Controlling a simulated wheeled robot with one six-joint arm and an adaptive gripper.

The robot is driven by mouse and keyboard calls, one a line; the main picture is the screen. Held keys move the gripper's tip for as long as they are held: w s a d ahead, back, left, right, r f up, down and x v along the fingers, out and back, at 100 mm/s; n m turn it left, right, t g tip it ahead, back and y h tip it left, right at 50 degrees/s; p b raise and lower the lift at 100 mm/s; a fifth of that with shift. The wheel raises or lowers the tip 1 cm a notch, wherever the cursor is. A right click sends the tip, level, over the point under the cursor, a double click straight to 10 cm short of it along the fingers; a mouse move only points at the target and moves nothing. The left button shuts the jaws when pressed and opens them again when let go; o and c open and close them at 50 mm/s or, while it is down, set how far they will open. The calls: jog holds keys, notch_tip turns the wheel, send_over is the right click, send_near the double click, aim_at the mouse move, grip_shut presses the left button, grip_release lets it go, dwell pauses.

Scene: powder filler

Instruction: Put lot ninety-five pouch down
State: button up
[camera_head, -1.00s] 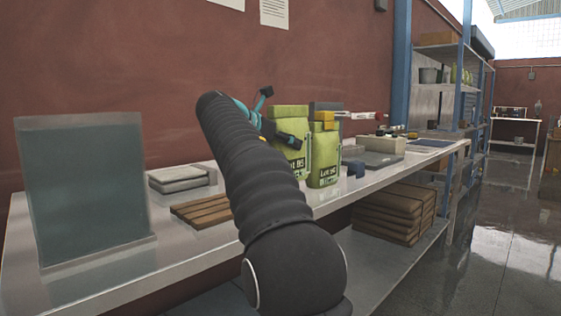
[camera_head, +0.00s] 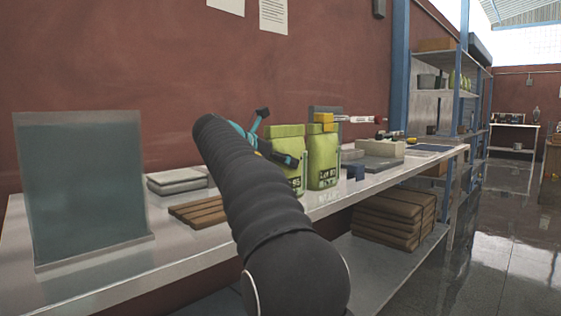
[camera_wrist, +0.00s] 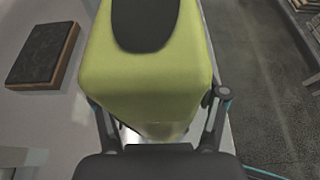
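A lime-green pouch (camera_head: 286,148) with a dark label reading about "Lot 95" is upright over the bench (camera_head: 90,279), partly hidden by my arm. My gripper (camera_head: 267,137) is at its left side and shut on it. In the wrist view the same pouch (camera_wrist: 145,75) fills the middle, with a finger of my gripper (camera_wrist: 160,112) on each side. Its base is low, near the bench top; I cannot tell whether it touches. A second green pouch (camera_head: 322,157), labelled about "Lot 93", stands close on its right.
A grey-green translucent panel (camera_head: 80,190) stands at the bench's left. The wrist view shows a dark flat plate (camera_wrist: 45,52). Brown stacked goods (camera_head: 395,214) sit below.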

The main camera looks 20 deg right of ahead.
jog(key=shift+o, duration=0.3)
jog(key=p+v, duration=0.1)
jog(key=v, duration=0.6)
jog(key=shift+a+r, duration=0.25)
jog(key=shift+r, duration=0.1)
jog(key=shift+s+a, duration=0.1)
